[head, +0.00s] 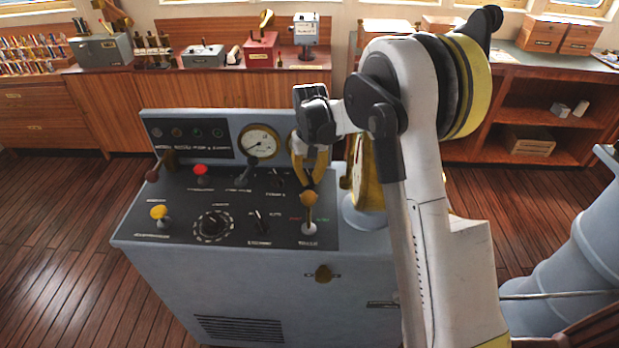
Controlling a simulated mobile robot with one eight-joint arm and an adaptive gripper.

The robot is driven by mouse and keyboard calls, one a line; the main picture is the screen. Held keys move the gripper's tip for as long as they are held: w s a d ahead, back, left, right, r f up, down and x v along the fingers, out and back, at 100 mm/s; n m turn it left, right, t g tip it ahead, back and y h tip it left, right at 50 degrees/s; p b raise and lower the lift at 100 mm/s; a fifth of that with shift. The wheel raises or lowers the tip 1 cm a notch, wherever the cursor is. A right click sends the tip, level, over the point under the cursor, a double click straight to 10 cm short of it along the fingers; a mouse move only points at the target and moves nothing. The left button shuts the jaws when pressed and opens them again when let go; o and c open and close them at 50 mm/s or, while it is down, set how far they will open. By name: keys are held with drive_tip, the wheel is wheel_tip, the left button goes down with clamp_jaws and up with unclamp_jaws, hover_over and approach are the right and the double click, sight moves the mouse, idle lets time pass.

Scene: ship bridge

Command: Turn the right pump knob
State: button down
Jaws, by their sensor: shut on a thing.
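My gripper (311,178) reaches down over the right rear part of the grey console's black panel (180,238). Its yellow fingers are closed around the right pump knob, which is mostly hidden by the fingertips. A similar small dark knob (277,179) stands to the left of it, free of the gripper. The labels are too small to read surely, and I cannot tell the angle of the held knob.
A brass-topped lever (310,199) stands just in front of the fingertips. A black lever (248,166), a red button (201,171), a yellow knob (158,212) and a round dial (213,226) share the panel. A gauge (259,142) stands behind. Wooden floor is clear at left.

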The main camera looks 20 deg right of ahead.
sight(310, 177)
drive_tip(key=shift+n, duration=1.1)
drive_tip(key=c, duration=1.5)
unclamp_jaws()
wheel_tip(310, 177, up, 12)
